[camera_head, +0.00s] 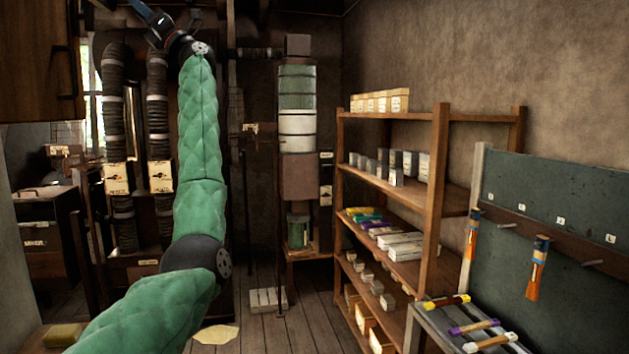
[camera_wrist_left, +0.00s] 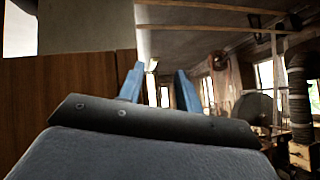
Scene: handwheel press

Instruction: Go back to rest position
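My left arm, in a green quilted sleeve, comes in from the lower left of the head view and reaches up to the top edge. My left gripper (camera_wrist_left: 158,82) is raised high. In the left wrist view its two blue fingers stand apart with nothing between them. In the head view only part of the hand (camera_head: 155,25) shows at the top, and the fingertips are cut off. My right arm and gripper are not in view.
A wooden shelf (camera_head: 436,190) with boxes stands right of centre. A green board (camera_head: 560,220) with hanging tools is at the right, above a bench with several handles (camera_head: 475,326). Ribbed pipes (camera_head: 157,120) stand behind my arm. A wooden cabinet (camera_head: 40,60) is at upper left.

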